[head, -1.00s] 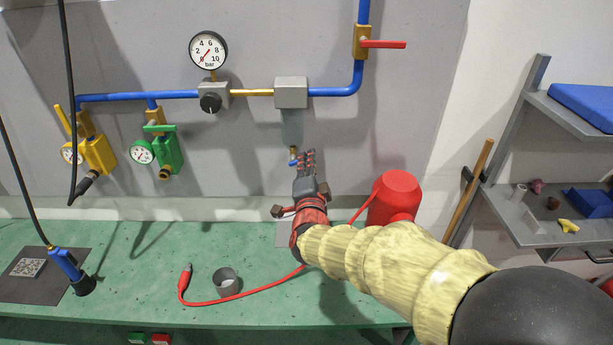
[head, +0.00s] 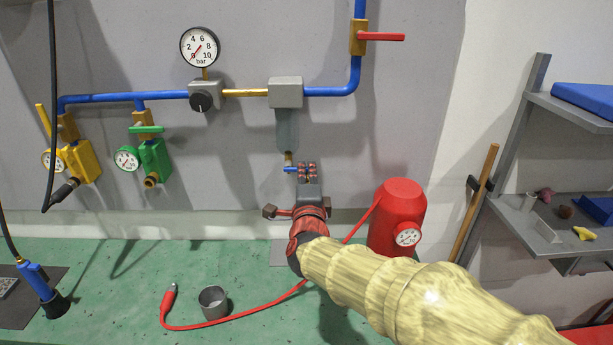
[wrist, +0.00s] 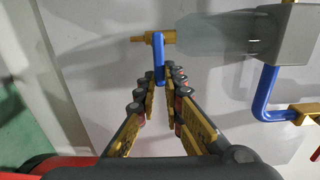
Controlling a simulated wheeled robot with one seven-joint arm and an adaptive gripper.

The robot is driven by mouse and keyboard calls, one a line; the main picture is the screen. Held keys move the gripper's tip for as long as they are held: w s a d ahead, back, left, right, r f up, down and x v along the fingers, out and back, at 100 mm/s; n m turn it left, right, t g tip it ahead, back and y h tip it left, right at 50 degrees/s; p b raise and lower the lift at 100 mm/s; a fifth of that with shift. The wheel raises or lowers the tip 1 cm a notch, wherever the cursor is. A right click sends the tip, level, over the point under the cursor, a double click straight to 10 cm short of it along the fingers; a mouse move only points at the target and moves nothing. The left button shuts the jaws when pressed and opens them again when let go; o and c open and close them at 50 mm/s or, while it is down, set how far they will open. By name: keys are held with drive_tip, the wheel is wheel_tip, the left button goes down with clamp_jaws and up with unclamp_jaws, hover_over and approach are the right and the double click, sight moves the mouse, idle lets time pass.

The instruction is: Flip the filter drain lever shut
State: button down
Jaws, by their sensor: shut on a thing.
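The filter has a grey head (head: 286,92) on the blue pipe, with a clear bowl (head: 287,130) hanging below it. A brass drain fitting (head: 288,158) is at the bowl's lower end, and it also shows in the wrist view (wrist: 148,38). The blue drain lever (head: 290,169) is on this fitting. In the wrist view the lever (wrist: 158,58) runs from the fitting in between my fingertips. My gripper (head: 307,169) is at the lever, shut on its free end (wrist: 164,76). The fingers hide part of the lever in the head view.
A red cylinder with a gauge (head: 398,215) stands close to the right of my gripper. A red hose (head: 240,318) and a grey cup (head: 213,302) lie on the green bench (head: 130,270). Yellow (head: 80,160) and green (head: 153,158) valves are at left.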

drive_tip(key=shift+f, duration=0.15)
drive_tip(key=c, duration=1.9)
unclamp_jaws()
drive_tip(key=s, duration=1.2)
drive_tip(key=shift+a, duration=0.2)
